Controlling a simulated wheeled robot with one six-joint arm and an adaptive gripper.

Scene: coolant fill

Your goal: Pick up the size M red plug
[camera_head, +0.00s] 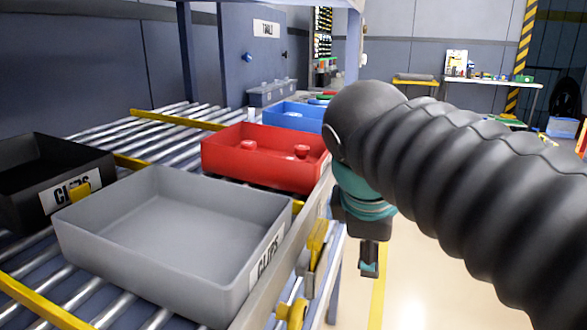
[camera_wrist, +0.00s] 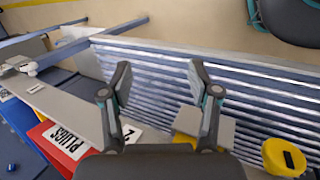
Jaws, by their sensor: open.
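Two red plugs, one at the left (camera_head: 249,147) and one at the right (camera_head: 302,151), show in the red bin (camera_head: 225,158) in the head view. Their size marks cannot be read. The red bin sits on the roller rack. A corner of it with a "PLUGS" label also shows at lower left in the wrist view (camera_wrist: 45,137); no plug shows there. My gripper (camera_head: 369,268) hangs outside the rack's front edge, to the right of the bins and lower than the red bin. In the wrist view my gripper (camera_wrist: 158,72) is open, with nothing between its fingers.
A grey bin (camera_head: 80,235) labelled "CLIPS" stands empty in front of the red one. A black bin (camera_head: 20,205) is at left, a blue bin (camera_head: 291,116) behind. Yellow fittings (camera_head: 318,242) sit on the rack's edge. Open floor (camera_head: 430,285) lies right of the rack.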

